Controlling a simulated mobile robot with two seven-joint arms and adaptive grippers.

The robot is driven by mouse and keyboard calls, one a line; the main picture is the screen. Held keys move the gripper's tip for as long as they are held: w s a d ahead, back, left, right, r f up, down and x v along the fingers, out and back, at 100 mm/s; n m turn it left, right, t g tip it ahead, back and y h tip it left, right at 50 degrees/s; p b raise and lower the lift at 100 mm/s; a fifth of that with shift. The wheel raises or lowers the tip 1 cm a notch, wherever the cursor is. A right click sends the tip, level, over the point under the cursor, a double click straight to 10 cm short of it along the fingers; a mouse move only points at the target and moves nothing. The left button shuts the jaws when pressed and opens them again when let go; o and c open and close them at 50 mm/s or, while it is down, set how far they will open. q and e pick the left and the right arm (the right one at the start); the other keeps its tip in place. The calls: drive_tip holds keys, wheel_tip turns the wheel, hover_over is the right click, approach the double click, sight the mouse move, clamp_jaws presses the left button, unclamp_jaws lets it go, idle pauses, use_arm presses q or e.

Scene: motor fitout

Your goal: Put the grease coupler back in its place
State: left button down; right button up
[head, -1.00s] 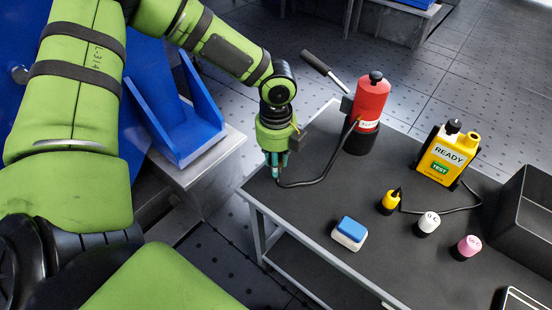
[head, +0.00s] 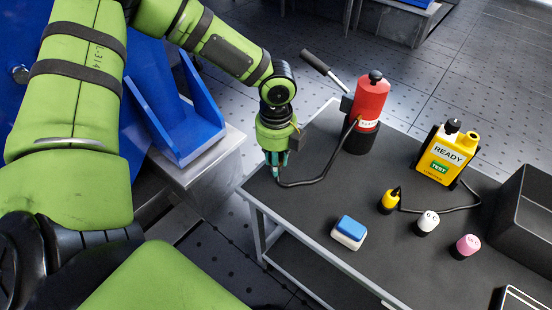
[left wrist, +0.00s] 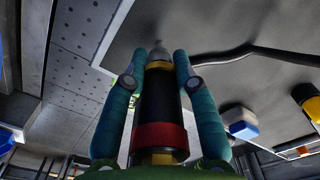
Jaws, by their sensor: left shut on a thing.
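My left gripper (head: 275,166) is over the near left corner of the dark table, with its fingers pointing down. In the left wrist view its teal fingers (left wrist: 168,58) are shut around the grease coupler (left wrist: 160,105), a black cylinder with a red band, a yellow ring and a grey tip. In the head view the fingers mostly hide the coupler. A black hose (head: 318,180) runs from near the gripper to the red grease pump (head: 371,102), which stands upright in a black base. I cannot make out an empty holder for the coupler. My right gripper is not in view.
On the table (head: 310,215) are a blue-and-white block (head: 349,232), a yellow probe (head: 389,203) cabled to a yellow tester (head: 444,158), a white-capped piece (head: 428,222) and a pink-capped piece (head: 468,245). A dark bin (head: 522,215) stands at right. A blue bracket (head: 180,125) is left of the table.

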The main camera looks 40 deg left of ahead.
use_arm(q)
drive_tip(key=shift+f+b, duration=0.8)
drive_tip(key=shift+f, duration=0.7)
idle(0.3)
drive_tip(key=c, duration=0.9)
unclamp_jaws()
wheel_tip(320, 180, up, 12)
